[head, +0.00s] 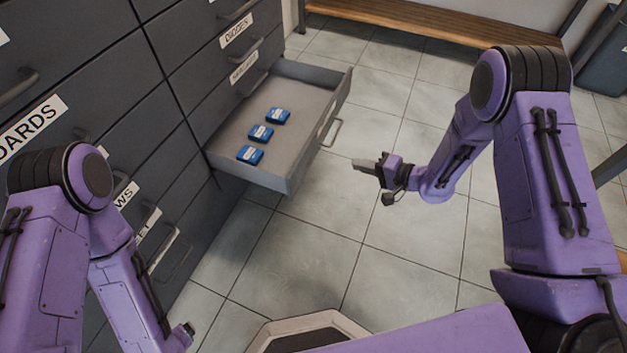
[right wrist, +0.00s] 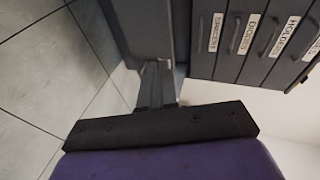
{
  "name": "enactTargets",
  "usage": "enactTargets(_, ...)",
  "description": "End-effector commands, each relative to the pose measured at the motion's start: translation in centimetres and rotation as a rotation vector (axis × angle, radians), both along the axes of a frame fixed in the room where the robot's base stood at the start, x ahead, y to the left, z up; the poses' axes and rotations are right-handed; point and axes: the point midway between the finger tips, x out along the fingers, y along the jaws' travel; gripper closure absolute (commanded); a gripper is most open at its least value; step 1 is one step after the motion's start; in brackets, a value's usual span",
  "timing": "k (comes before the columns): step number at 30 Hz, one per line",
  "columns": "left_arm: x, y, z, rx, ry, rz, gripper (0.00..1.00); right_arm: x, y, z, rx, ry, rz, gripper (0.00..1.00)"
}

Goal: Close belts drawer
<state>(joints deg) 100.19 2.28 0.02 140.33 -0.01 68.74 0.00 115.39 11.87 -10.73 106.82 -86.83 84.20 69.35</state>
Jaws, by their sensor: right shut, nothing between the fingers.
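One drawer (head: 225,147) is pulled out of the grey cabinet, and its own label is not readable. It holds three blue boxes (head: 261,133) in a row. Its front has a bar handle (head: 334,132). My right gripper (head: 358,163) is shut and empty, a little to the right of the drawer front, pointing towards it. In the right wrist view the shut fingers (right wrist: 156,86) point at a grey panel (right wrist: 140,28); I cannot tell whether they touch it. My left gripper (head: 185,332) shows only in part at the lower left, and its fingers are not clear.
The grey cabinet (head: 110,55) with labelled, shut drawers fills the left side. Labelled drawers (right wrist: 245,40) also show in the right wrist view. A wooden bench (head: 420,20) stands at the back. Tiled floor (head: 310,240) is clear right of and before the drawer.

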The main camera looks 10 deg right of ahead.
Motion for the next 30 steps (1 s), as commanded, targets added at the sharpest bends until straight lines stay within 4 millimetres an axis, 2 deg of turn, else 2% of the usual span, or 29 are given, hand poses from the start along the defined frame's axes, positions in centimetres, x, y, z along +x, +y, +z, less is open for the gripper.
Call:
enactTargets(1, 0.0, 0.0, -3.1, 0.000, 0.000, 0.000, 0.12, 0.8, -0.1, -1.8, 0.034, 0.002, 0.051, 1.00)
enactTargets(3, 0.0, 0.0, -4.1, 0.000, 0.000, 0.000, 0.12, 1.2, -0.2, -1.5, 0.066, 0.025, 0.113, 1.00)
enactTargets(7, 0.0, 0.0, -4.5, 0.000, -0.001, 0.001, 0.12, 1.4, -0.1, -1.1, 0.089, 0.055, 0.165, 1.00)
enactTargets(10, 0.0, 0.0, -4.7, 0.000, -0.001, 0.001, 0.12, 1.9, 0.8, -1.3, 0.089, 0.059, 0.172, 1.00)
enactTargets(23, 0.0, 0.0, -7.7, 0.000, -0.001, 0.001, 0.12, 6.7, 8.0, -4.2, 0.089, 0.059, 0.171, 1.00)
enactTargets(30, 0.0, 0.0, -8.6, 0.001, -0.001, 0.000, 0.12, 8.5, 10.7, -3.9, 0.088, 0.058, 0.170, 1.00)
